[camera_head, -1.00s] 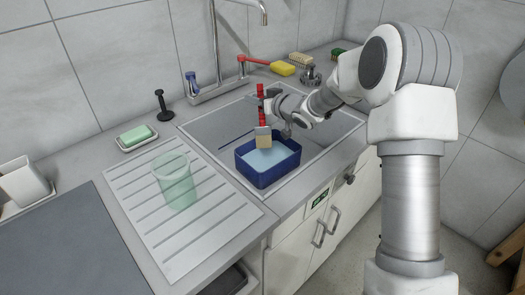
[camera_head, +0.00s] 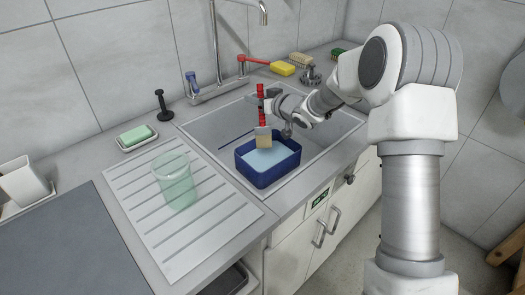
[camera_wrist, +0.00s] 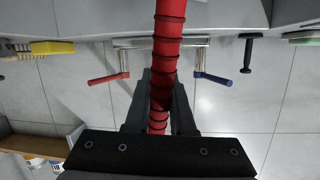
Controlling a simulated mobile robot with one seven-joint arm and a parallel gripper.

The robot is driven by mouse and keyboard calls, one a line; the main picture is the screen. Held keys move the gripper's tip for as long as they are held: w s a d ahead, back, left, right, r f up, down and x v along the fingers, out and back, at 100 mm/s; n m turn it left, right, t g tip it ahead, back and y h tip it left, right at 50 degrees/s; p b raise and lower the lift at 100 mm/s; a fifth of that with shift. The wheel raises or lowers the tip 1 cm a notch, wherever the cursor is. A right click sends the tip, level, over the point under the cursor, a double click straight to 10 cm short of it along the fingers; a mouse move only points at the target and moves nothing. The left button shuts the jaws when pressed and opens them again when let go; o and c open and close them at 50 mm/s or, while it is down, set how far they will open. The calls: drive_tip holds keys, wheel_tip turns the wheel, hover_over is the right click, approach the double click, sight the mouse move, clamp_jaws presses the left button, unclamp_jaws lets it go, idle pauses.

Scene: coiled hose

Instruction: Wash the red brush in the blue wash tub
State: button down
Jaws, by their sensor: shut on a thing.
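The red brush (camera_head: 262,117) is upright, bristles down, with a red handle, a metal band and pale bristles (camera_head: 263,141). My gripper (camera_head: 267,103) is shut on its handle. In the wrist view the ribbed red handle (camera_wrist: 166,50) runs between the fingers of my gripper (camera_wrist: 161,85). The blue wash tub (camera_head: 268,176) stands in the sink and holds pale blue liquid (camera_head: 268,158). The bristles are over the tub's back part, in front of its back wall in the picture. I cannot tell whether the tips touch the liquid.
The sink (camera_head: 215,128) surrounds the tub. A tap (camera_head: 216,60) with red and blue levers stands behind it. A translucent green cup (camera_head: 175,182) is on the drainer at left. Green soap (camera_head: 136,135), a black stopper (camera_head: 163,106) and a yellow sponge (camera_head: 283,68) lie around the sink.

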sight(260, 88)
drive_tip(key=shift+r, duration=0.1)
wheel_tip(260, 88, up, 4)
drive_tip(key=p, duration=0.4)
idle(0.4)
